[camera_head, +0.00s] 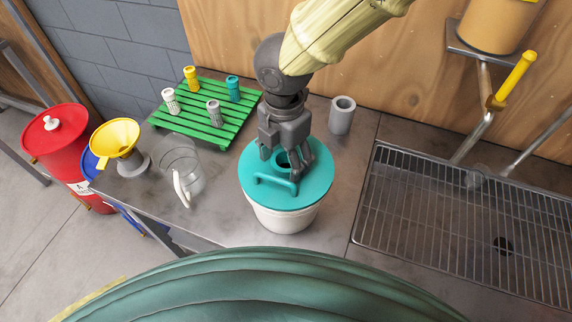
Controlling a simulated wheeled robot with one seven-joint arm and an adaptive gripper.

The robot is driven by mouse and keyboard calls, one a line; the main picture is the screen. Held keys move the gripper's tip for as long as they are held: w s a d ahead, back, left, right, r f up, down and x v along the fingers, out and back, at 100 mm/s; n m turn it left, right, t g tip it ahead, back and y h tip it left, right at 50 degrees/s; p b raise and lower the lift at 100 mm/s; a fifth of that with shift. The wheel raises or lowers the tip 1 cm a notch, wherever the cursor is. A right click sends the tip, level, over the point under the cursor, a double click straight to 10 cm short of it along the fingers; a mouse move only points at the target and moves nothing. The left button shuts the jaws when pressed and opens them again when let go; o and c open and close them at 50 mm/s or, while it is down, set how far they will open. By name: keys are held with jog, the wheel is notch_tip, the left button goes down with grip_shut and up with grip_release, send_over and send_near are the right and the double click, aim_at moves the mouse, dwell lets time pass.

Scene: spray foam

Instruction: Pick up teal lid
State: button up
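The teal lid (309,200) lies on top of a white bucket (283,219) at the middle of the metal bench. It has a raised bar handle (275,182) on its front left part and a dark hole near its centre. My gripper (286,178) reaches down from above, with its fingers over the lid near the handle and the hole. The fingers look spread apart. I cannot tell whether the fingertips touch the lid or the handle. The gripper hides part of the lid's far side.
A green slatted rack (206,108) with several small bottles stands back left. A clear jug (180,168) and a yellow funnel (117,139) are to the left. A grey cup (342,115) stands behind right of the bucket. A sink grate (460,220) is at right.

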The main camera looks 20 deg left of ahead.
jog(key=c, duration=0.8)
